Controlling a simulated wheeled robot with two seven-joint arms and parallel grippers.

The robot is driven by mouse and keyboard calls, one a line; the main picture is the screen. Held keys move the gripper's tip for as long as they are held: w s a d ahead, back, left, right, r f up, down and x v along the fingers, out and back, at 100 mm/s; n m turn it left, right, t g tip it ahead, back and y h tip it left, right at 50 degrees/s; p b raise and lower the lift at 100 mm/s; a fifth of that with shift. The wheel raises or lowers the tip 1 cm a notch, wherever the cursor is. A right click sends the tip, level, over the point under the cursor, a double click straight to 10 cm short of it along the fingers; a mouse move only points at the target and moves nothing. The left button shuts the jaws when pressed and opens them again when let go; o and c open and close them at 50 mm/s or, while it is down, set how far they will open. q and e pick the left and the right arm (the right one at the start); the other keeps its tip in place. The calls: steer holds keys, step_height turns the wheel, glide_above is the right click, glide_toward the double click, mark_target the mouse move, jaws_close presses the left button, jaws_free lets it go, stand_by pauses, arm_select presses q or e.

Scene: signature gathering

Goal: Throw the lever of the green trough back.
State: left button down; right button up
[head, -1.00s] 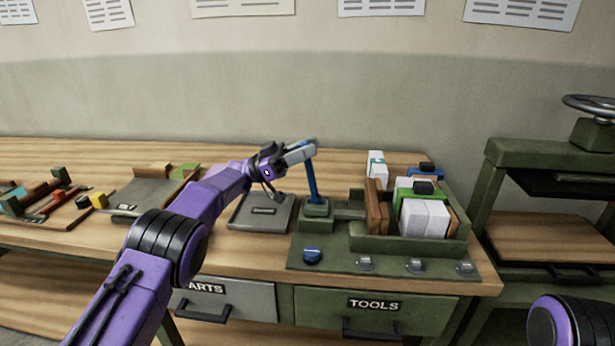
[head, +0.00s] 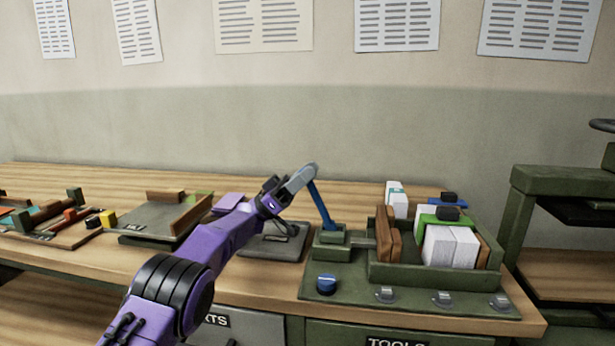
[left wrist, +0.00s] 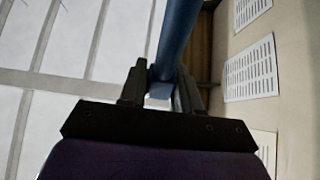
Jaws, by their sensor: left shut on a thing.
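The green trough (head: 405,273) stands on the workbench at the right. Its blue lever (head: 322,206) rises from a green block at the trough's left end and leans to the left. My left gripper (head: 303,178) is shut on the lever's upper end. In the left wrist view the blue lever (left wrist: 177,45) passes between the fingers of my left gripper (left wrist: 160,90). The trough holds brown boards (head: 388,235) and white paper blocks (head: 450,247), one with a green band. My right gripper is out of view.
A blue knob (head: 327,284) and several small grey clips (head: 442,298) sit on the base plate in front of the trough. A dark tray (head: 270,247) lies left of the lever. Trays with coloured blocks (head: 106,218) stand farther left. A green press stand (head: 545,180) is at the right.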

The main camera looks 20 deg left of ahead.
arm_select(q)
steer(key=c, duration=0.9)
jaws_free()
steer(key=shift+a, duration=0.15)
steer(key=shift+a+f, duration=0.1)
steer(key=shift+r, duration=0.2)
step_height(320, 180, up, 3)
steer(key=s+d+r+b, duration=0.1)
steer(key=s+r+b, duration=0.1)
steer(key=s+r, duration=0.1)
steer(key=s+d+r+b, duration=0.1)
steer(key=s+r, duration=0.2)
steer(key=s, duration=0.3)
steer(key=s+d+r+b, duration=0.2)
steer(key=s+r, duration=0.1)
steer(key=s, duration=0.1)
steer(key=shift+s+r+b, duration=0.25)
steer(key=shift+r+b, duration=0.05)
steer(key=shift+r, duration=0.1)
